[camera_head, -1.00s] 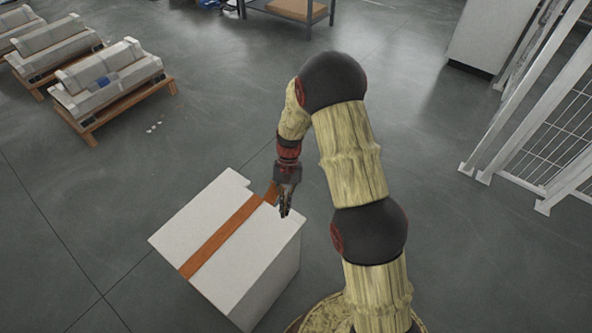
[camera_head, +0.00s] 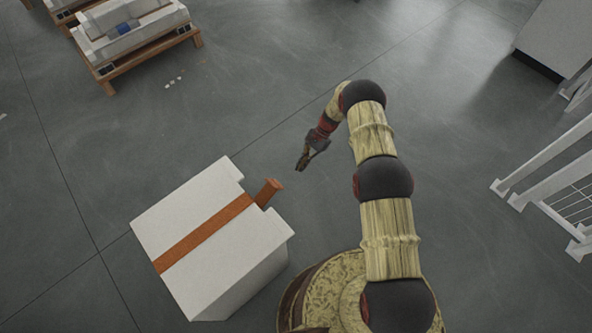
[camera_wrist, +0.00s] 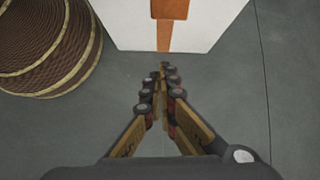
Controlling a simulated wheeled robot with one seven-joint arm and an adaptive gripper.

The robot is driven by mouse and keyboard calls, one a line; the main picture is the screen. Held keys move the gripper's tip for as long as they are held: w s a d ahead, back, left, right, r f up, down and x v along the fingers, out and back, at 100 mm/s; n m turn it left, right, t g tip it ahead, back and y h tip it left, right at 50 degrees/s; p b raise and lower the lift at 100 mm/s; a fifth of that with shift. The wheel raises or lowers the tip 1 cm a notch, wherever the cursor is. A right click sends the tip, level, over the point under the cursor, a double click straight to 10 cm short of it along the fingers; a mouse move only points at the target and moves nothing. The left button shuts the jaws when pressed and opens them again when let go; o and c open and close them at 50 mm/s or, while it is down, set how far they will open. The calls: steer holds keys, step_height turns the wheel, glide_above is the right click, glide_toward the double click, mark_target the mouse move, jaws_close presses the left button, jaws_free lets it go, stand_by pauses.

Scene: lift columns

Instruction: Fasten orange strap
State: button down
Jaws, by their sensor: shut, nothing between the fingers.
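A large white box (camera_head: 242,247) stands on the floor at lower left in the head view. An orange strap (camera_head: 205,236) runs across its top. A short orange end piece (camera_head: 269,192) sticks out past the box's far right edge, at a notch. In the wrist view the box (camera_wrist: 215,20) is at the top, with the orange strap (camera_wrist: 164,38) running down its face and a wider orange piece (camera_wrist: 170,8) above. My gripper (camera_head: 301,165) is shut and empty, apart from the box and beyond the orange end. Its closed fingers (camera_wrist: 160,73) point toward the box in the wrist view.
A wooden pallet (camera_head: 150,55) with wrapped white goods lies at upper left. White fence posts (camera_head: 545,165) stand at the right and a light cabinet (camera_head: 560,35) at upper right. The grey floor around my gripper is clear.

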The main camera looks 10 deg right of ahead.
steer(key=s+a+f+m+b, duration=0.1)
steer(key=s+a+f+b, duration=0.25)
steer(key=a+f, duration=0.35)
steer(key=r, duration=0.1)
steer(key=r+b, duration=0.1)
steer(key=r, duration=0.1)
steer(key=shift+s+a, duration=0.15)
steer(key=shift+s, duration=0.25)
